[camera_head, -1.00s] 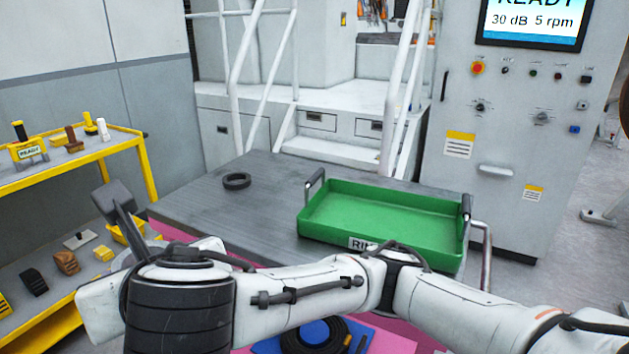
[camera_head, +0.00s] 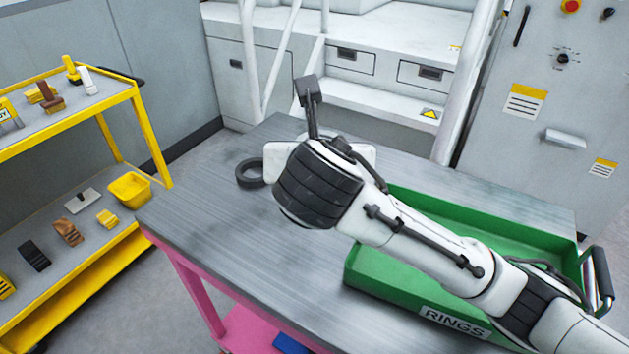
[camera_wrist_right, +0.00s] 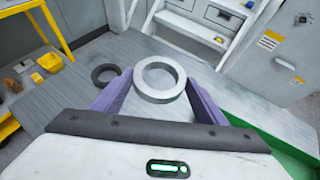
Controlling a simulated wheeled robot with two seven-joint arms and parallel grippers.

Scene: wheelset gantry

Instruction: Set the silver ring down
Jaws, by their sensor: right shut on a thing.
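The silver ring (camera_wrist_right: 160,98) shows in the right wrist view between the two purple fingers of my right gripper (camera_wrist_right: 160,80). The gripper is shut on it, with a finger at each side. The ring is over the grey table (camera_head: 215,225); its height above the top is hard to tell. In the head view, my right wrist and forearm hide the ring and the fingers. A dark ring (camera_head: 241,175) lies on the table, left of my wrist; it also shows in the right wrist view (camera_wrist_right: 97,78). My left gripper is not in view.
A green tray (camera_head: 385,275) labelled RINGS stands on the table at right, partly under my forearm. A yellow cart (camera_head: 150,135) with small tools stands at left. White steps (camera_head: 385,105) are behind. The table's front left is clear.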

